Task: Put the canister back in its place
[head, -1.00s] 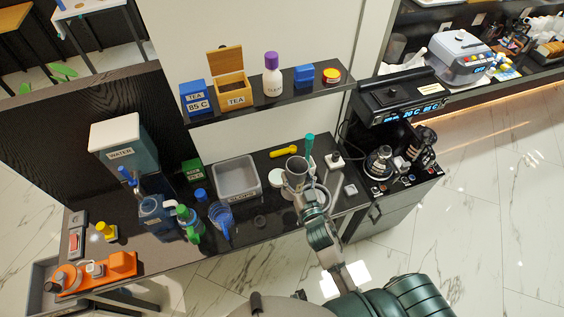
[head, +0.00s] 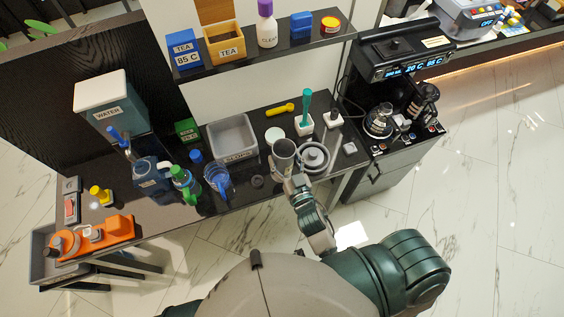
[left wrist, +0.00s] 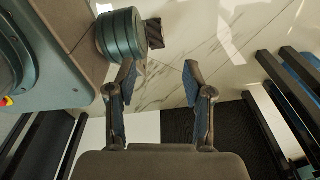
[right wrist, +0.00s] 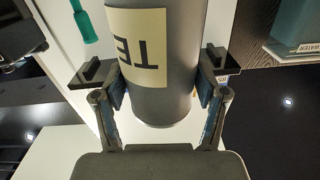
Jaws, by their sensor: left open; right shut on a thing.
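The canister is a grey cylinder with a dark open-looking top in the head view (head: 284,157). In the right wrist view the canister (right wrist: 160,95) fills the middle, with a cream label whose visible letters read "TE". My right gripper (head: 294,180) is shut on it, one finger on each side, and holds it near the counter's front edge. I cannot tell whether its base touches the counter. My left gripper (left wrist: 159,78) is open and empty over the floor; it is outside the head view.
A grey ringed item (head: 314,158) stands close right of the canister, a white disc (head: 275,134) behind it. A coffee machine (head: 398,75) stands right.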

